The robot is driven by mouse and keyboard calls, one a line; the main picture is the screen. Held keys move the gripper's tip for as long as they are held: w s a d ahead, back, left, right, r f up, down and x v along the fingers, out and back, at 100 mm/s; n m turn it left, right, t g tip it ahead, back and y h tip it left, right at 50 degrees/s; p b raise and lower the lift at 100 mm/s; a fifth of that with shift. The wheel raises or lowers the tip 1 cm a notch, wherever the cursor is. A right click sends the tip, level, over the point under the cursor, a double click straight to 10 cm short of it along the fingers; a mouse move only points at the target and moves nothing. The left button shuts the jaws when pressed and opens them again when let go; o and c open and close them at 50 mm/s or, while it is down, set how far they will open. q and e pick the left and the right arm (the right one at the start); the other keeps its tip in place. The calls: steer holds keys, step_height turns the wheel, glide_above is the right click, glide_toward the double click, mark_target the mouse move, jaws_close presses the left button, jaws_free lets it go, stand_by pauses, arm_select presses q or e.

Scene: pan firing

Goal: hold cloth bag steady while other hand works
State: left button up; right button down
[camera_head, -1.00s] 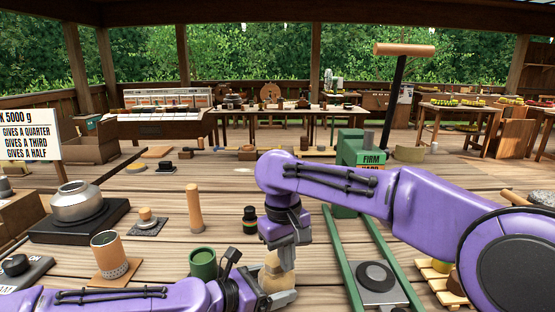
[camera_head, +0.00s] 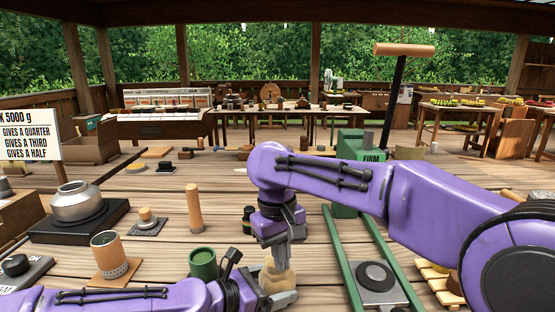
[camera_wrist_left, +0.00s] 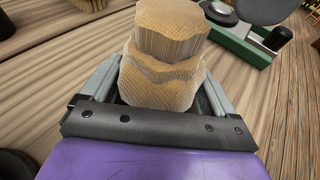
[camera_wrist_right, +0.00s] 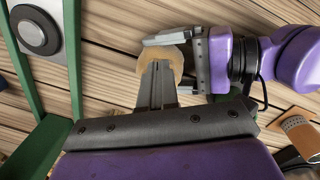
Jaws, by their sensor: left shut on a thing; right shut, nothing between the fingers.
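The cloth bag (camera_head: 281,279) is a small tan bag with a narrowed middle, upright on the plank table. It fills the middle of the left wrist view (camera_wrist_left: 165,60). My left gripper (camera_head: 284,297) comes in low from the left and is shut around the bag. Its two fingers sit on either side of the bag in the left wrist view. My right gripper (camera_head: 282,258) points down over the bag's top with its fingers together. In the right wrist view, the closed fingers (camera_wrist_right: 157,80) overlap the bag (camera_wrist_right: 170,58); I cannot tell whether they touch it.
A green cup (camera_head: 203,264) stands left of the bag. A wooden peg (camera_head: 194,208) stands behind it. A green-railed frame with a dark round disc (camera_head: 376,276) lies to the right. A scale with a metal pan (camera_head: 77,203) is at far left.

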arm_select(q)
steer(key=shift+a, duration=0.1)
arm_select(e)
step_height(320, 180, up, 4)
steer(key=shift+a+r, duration=0.1)
steer(key=shift+a, duration=0.05)
